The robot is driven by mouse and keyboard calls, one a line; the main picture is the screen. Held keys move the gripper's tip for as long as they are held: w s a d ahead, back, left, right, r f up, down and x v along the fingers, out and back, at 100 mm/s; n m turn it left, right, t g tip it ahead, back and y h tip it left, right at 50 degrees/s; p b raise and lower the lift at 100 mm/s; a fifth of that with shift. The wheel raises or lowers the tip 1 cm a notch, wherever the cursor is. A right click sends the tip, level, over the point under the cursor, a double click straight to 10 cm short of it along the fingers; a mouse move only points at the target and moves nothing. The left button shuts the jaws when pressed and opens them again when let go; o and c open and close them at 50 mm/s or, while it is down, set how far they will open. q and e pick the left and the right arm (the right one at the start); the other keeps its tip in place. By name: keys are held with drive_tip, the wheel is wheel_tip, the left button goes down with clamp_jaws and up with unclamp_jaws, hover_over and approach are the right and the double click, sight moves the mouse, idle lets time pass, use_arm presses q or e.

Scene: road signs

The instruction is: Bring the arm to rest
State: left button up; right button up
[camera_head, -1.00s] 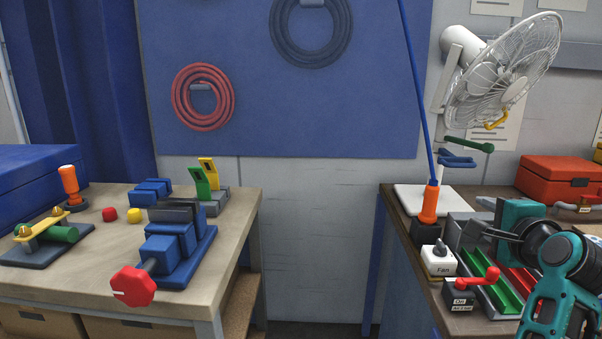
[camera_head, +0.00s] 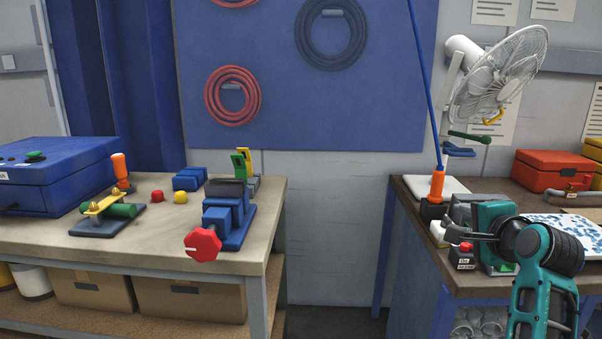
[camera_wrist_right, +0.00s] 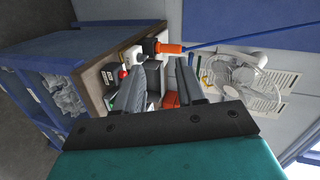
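My right arm, teal and black, comes in at the lower right of the head view. Its right gripper (camera_head: 464,236) points left over the front of the right-hand bench (camera_head: 405,207). In the right wrist view the two dark fingers of the right gripper (camera_wrist_right: 166,72) stand apart, with nothing clearly held between them. Behind them are the bench's small devices; whether the fingers touch any cannot be told. My left gripper is not in view.
A red-topped switch box (camera_head: 462,258) sits close below the gripper. An orange holder with a blue rod (camera_head: 437,185) and a white fan (camera_head: 497,75) stand behind. The left table (camera_head: 150,225) carries a blue vise (camera_head: 232,212). A floor gap separates the tables.

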drive_tip(key=w+d+f+n+g+h, duration=0.1)
drive_tip(key=w+d+f+n+g, duration=0.15)
drive_tip(key=f, duration=0.65)
drive_tip(key=w+d+f+n+g+h, duration=0.1)
drive_tip(key=d+f+n+g, duration=0.25)
drive_tip(key=f, duration=0.65)
drive_tip(key=w+a+r+n+t, duration=0.1)
drive_tip(key=w+r+n+t, duration=0.2)
drive_tip(key=r+n+t, duration=0.3)
drive_tip(key=w+a+r+n+t, duration=0.1)
drive_tip(key=w+r+n+t, duration=0.25)
drive_tip(key=r+n, duration=0.45)
drive_tip(key=s+a+f+g+y, duration=0.2)
drive_tip(key=s+a+f, duration=0.3)
drive_tip(key=s+f, duration=0.45)
drive_tip(key=s+a+f+g+y, duration=0.15)
drive_tip(key=s+a+f, duration=0.45)
drive_tip(key=f, duration=0.6)
drive_tip(key=s+a+f+g, duration=0.1)
drive_tip(key=s+a+f, duration=0.1)
drive_tip(key=s, duration=0.5)
drive_tip(key=s+a+f+g, duration=0.1)
drive_tip(key=s+a+f, duration=0.1)
drive_tip(key=s, duration=0.6)
drive_tip(key=s+a+f+g, duration=0.1)
drive_tip(key=s+f, duration=0.2)
drive_tip(key=s, duration=0.4)
drive_tip(key=shift+s+a+f+m+g, duration=0.15)
drive_tip(key=shift+a+f+m+g, duration=0.15)
drive_tip(key=shift+a+f+m, duration=0.1)
